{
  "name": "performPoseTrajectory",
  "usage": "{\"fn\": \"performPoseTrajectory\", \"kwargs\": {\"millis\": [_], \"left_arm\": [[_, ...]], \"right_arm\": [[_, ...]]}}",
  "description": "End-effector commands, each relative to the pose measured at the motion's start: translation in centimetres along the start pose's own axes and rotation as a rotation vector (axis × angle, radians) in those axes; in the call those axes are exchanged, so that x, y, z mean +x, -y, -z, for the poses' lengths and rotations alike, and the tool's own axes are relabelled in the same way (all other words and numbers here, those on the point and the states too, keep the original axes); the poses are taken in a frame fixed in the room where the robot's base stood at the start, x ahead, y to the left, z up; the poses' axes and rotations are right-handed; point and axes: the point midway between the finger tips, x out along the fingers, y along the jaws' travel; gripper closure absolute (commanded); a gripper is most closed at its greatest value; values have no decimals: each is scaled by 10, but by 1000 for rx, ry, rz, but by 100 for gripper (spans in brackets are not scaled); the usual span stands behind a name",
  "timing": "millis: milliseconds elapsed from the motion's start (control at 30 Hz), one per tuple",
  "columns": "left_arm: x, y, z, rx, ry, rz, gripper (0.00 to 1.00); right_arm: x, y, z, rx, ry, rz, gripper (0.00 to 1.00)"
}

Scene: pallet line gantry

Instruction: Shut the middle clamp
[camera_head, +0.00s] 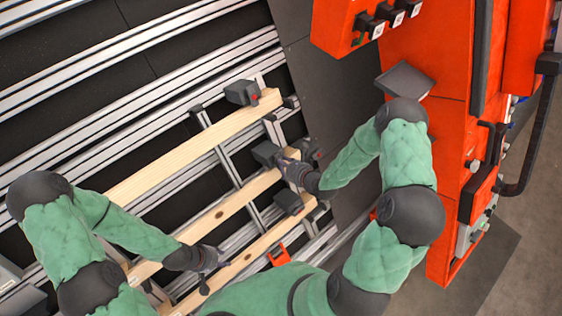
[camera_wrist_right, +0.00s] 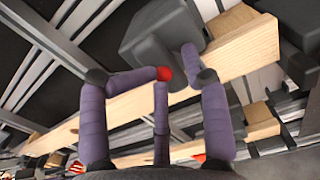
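Three dark clamps sit along the right ends of pale wooden boards. The middle clamp (camera_head: 265,153) is a dark block at the end of the middle board (camera_head: 222,213). My right gripper (camera_head: 297,171) is right beside it. In the right wrist view a dark clamp block (camera_wrist_right: 158,38) with a red tip (camera_wrist_right: 165,73) stands against a board. The purple fingers of my right gripper (camera_wrist_right: 176,68) bend in around the red tip; whether they grip it I cannot tell. My left gripper (camera_head: 211,259) is low over the boards, away from the clamps; its fingers are unclear.
The upper clamp (camera_head: 242,92) and lower clamp (camera_head: 289,202) stand close on either side. Metal rails (camera_head: 140,45) run diagonally at left. An orange machine cabinet (camera_head: 425,65) with a black handle stands at right. A small orange part (camera_head: 279,256) is near the lower board.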

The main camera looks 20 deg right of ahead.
Motion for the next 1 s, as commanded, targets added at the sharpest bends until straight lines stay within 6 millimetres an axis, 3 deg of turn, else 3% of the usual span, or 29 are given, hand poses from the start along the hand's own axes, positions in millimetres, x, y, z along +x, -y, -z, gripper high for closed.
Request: {"fn": "performPoseTrajectory", "kwargs": {"millis": [267, 1000], "left_arm": [[-2, -1, 0, 0, -1, 0, 60], [-38, -14, -1, 0, -1, 0, 60]], "right_arm": [[-4, 2, 0, 1, -1, 4, 55], [-79, 2, -1, 3, -3, 4, 55]]}}
